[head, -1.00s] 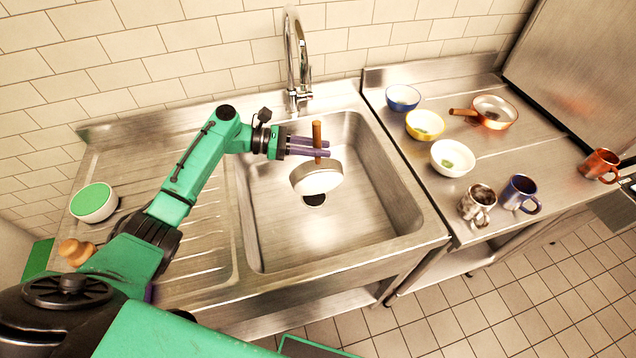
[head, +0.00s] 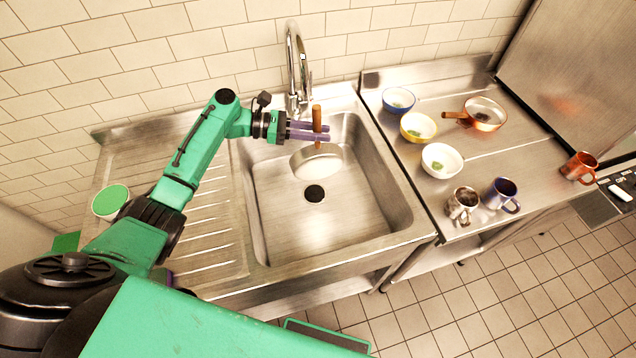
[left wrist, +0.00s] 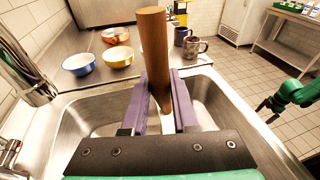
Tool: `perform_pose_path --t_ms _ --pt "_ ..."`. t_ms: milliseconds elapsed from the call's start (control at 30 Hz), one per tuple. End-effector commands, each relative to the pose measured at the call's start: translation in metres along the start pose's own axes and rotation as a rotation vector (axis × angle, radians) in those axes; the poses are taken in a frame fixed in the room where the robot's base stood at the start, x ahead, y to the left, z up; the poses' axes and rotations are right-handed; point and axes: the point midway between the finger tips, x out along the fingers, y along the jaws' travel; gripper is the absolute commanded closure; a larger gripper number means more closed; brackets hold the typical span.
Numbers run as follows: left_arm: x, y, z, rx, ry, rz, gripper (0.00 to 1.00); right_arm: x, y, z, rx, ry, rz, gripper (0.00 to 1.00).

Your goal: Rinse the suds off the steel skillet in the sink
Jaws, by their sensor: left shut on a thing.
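The steel skillet (head: 317,162) hangs in the sink (head: 262,246), below and in front of the tap (head: 297,70). Its brown handle (head: 316,118) points up, and its pan face shows pale. I cannot make out suds on it, and no water stream shows. My left gripper (head: 322,132) is shut on the handle. In the left wrist view the handle (left wrist: 153,50) stands between the purple fingers, and the pan is mostly hidden. My right arm shows at the right of that view; its gripper (left wrist: 266,108) is too small to read.
Blue (head: 398,101), yellow (head: 418,127) and white (head: 441,160) bowls, a copper pan (head: 485,114) and several mugs stand on the right counter (head: 455,208). A bowl with a green inside (head: 110,200) sits on the left drainboard (head: 205,235). The front of the basin is clear.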

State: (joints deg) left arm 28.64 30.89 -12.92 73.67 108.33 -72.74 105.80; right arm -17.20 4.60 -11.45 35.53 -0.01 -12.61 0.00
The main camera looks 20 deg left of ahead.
Motion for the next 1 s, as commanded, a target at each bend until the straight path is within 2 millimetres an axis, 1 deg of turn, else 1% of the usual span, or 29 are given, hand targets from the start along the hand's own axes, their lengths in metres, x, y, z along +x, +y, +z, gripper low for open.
perform_pose_path --t_ms 33,300,367,633,1000 --pt "-0.002 0.000 0.010 0.002 -0.004 0.000 1.00 -0.008 0.000 -0.001 0.000 0.000 0.000 0.00" --pt "-0.006 -0.002 0.032 0.002 -0.004 0.000 1.00 -0.025 0.001 -0.002 0.000 0.000 0.000 0.00" --pt "-0.006 -0.002 0.033 0.004 -0.004 0.000 1.00 -0.022 0.001 -0.002 0.000 0.000 0.000 0.00" --pt "-0.011 -0.003 0.052 0.003 -0.003 0.000 1.00 -0.021 0.001 -0.002 0.000 0.000 0.000 0.00" --pt "-0.011 -0.003 0.054 0.001 -0.004 0.000 1.00 -0.021 0.001 -0.002 0.000 0.000 0.000 0.00"
